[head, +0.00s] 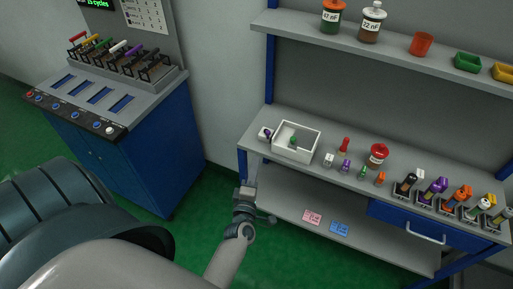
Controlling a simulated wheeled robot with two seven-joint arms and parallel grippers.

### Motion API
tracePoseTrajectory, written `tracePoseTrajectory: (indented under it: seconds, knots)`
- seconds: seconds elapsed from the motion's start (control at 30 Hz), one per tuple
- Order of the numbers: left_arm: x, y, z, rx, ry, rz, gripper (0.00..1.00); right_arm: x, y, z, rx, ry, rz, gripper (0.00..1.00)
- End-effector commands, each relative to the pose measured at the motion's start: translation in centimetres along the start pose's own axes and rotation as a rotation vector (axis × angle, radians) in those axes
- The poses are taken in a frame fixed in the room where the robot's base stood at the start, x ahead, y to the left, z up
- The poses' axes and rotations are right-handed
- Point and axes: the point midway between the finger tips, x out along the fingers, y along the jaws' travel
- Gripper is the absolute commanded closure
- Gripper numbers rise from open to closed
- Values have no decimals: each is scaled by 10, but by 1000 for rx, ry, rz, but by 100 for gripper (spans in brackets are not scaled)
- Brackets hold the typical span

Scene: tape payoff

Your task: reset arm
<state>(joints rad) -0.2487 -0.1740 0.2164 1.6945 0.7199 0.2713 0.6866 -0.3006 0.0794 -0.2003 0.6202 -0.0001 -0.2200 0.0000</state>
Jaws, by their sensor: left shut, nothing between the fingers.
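My left gripper (252,172) is shut and empty. It points up the picture, in front of the left end of the workbench (262,118). The white tray (274,145) stands on the bench just beyond it, with a small green item (293,140) inside. A small white and purple piece (265,133) sits left of the tray. I cannot tell whether the gripper touches the bench edge. My right gripper is not in view.
A blue cabinet (150,155) with a row of coloured levers (118,55) stands at the left. A shelf (400,50) with jars and bins hangs above. Green floor lies between cabinet and bench.

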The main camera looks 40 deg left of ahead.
Motion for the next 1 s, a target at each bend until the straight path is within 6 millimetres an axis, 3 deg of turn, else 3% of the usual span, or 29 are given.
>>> tracePoseTrajectory:
  seconds: [0.4,0.57,0.67,0.77,0.87,1.0]
  knots:
    - [0,-1,0,2,-1,-1,100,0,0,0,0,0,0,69]
    - [-3,-18,9,39,-29,-28,100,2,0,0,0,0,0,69]
    - [-9,-43,21,103,-74,-68,100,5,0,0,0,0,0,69]
    - [-21,-82,39,199,-145,-128,100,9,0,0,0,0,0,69]
    - [-40,-132,58,323,-239,-198,100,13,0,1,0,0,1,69]
    - [-81,-208,80,518,-397,-300,100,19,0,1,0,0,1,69]
